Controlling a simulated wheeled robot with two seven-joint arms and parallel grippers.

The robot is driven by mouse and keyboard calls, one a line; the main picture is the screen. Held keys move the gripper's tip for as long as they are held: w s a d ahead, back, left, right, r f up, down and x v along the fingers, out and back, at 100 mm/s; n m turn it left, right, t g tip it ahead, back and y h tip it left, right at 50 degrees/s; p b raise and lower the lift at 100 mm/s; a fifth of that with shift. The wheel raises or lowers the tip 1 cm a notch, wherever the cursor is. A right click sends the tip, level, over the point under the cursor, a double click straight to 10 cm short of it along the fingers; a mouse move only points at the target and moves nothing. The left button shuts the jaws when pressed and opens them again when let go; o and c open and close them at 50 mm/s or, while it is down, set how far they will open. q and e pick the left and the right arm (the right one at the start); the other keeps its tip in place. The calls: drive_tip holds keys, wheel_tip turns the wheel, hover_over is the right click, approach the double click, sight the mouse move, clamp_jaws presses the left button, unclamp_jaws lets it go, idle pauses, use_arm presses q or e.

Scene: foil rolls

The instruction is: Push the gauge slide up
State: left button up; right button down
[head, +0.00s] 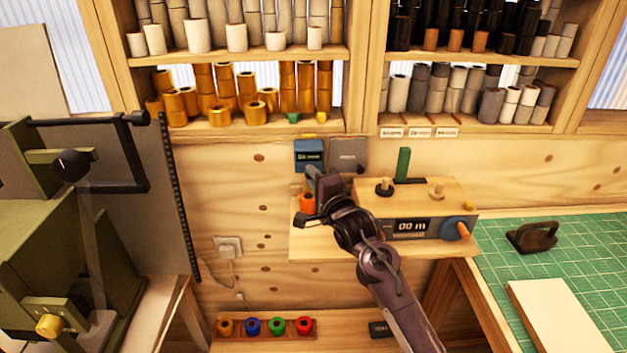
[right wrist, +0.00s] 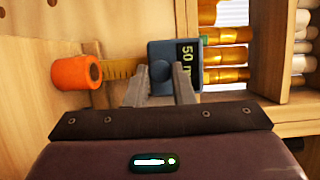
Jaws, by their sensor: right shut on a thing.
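The gauge slide (head: 309,152) is a blue block with a small display, up against the wooden wall in the head view. In the right wrist view the slide (right wrist: 193,57) appears turned sideways, with its display reading 50 and a partly hidden unit. A brass-coloured graduated scale (right wrist: 120,69) runs from it to an orange roll (right wrist: 75,72). The orange roll (head: 306,203) is below the slide in the head view. My right gripper (right wrist: 160,84) has its fingers either side of the slide's blue knob and is shut on it. My left gripper is not in view.
A grey plate (head: 347,154) hangs right of the slide. A wooden-topped device (head: 415,212) with a display and blue dial stands on the small shelf, near my right arm. Shelves of rolls (head: 235,95) are above. A green mat (head: 550,270) lies at right.

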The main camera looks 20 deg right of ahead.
drive_tip(key=shift+r, duration=0.3)
drive_tip(key=c, duration=1.3)
unclamp_jaws()
drive_tip(key=shift+o, duration=0.2)
drive_tip(key=shift+f, duration=0.15)
drive_tip(key=s+b, duration=0.2)
drive_tip(key=s, duration=0.5)
drive_tip(key=shift+s+d+b, duration=0.35)
drive_tip(key=shift+s+d, duration=0.05)
drive_tip(key=shift+d, duration=0.05)
